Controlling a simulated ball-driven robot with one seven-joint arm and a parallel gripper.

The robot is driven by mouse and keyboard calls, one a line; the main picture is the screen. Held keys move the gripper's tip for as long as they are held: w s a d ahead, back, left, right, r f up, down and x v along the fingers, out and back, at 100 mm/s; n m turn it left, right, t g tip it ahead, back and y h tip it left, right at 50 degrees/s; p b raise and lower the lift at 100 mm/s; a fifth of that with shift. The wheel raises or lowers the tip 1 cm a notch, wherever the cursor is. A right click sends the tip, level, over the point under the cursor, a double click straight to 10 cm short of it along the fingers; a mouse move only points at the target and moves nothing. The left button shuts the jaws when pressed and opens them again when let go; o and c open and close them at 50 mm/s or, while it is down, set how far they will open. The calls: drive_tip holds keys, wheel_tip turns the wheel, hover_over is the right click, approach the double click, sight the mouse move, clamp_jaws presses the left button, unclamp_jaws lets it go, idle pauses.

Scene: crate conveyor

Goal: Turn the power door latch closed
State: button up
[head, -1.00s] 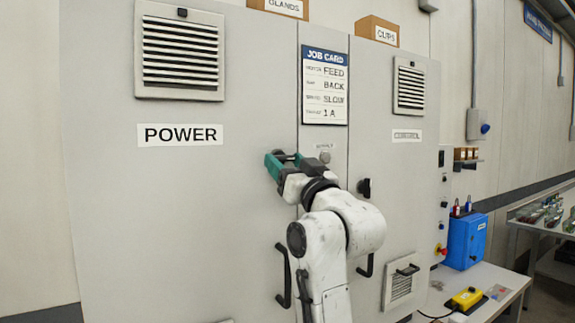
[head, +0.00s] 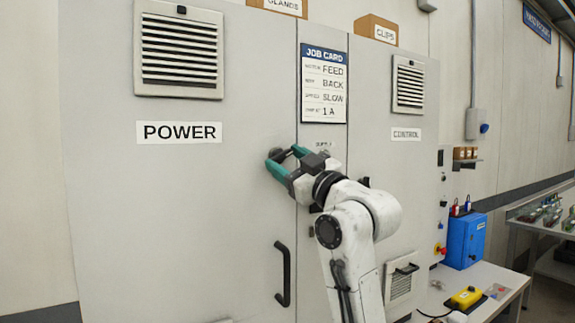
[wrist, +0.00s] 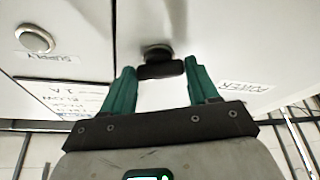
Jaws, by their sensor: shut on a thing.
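The power door (head: 180,220) is the large grey left door, marked by the POWER label (head: 180,132). Its dark latch (wrist: 160,69) shows in the wrist view as a short bar on a round base, lying crosswise between the green fingers. My gripper (wrist: 160,75) is shut on the latch bar, one finger at each end. In the head view my gripper (head: 282,160) is at the door's right edge, and its fingers partly cover the latch (head: 277,153). The door lies flush with the cabinet front.
A black pull handle (head: 284,275) is below my gripper. The job card (head: 324,85) hangs above on the centre strip. A round SUPPLY button (wrist: 34,38) is beside the latch. The control door (head: 400,180) is at right, its latch partly hidden by my arm.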

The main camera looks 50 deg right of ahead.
drive_tip(key=n+y, duration=0.1)
drive_tip(key=n, duration=0.1)
drive_tip(key=n+g+y+b, duration=0.1)
drive_tip(key=n, duration=0.2)
drive_tip(key=n+y+b, duration=0.1)
drive_tip(key=n, duration=0.2)
drive_tip(key=shift+s+d+r, duration=0.1)
drive_tip(key=shift+d+r, duration=0.05)
drive_tip(key=shift+d, duration=0.1)
drive_tip(key=n+g, duration=0.1)
drive_tip(key=n, duration=0.1)
drive_tip(key=n+y, duration=0.1)
drive_tip(key=n, duration=0.1)
drive_tip(key=shift+r+g+b, duration=0.15)
drive_tip(key=shift+g+b, duration=0.15)
drive_tip(key=shift+g, duration=0.1)
drive_tip(key=shift+n+g, duration=0.6)
drive_tip(key=shift+n, duration=0.8)
drive_tip(key=o, duration=1.1)
drive_tip(key=shift+r, duration=0.1)
drive_tip(key=shift+c, duration=0.2)
drive_tip(key=s+d+b, duration=0.1)
drive_tip(key=s, duration=0.9)
drive_tip(key=shift+s+b, duration=0.35)
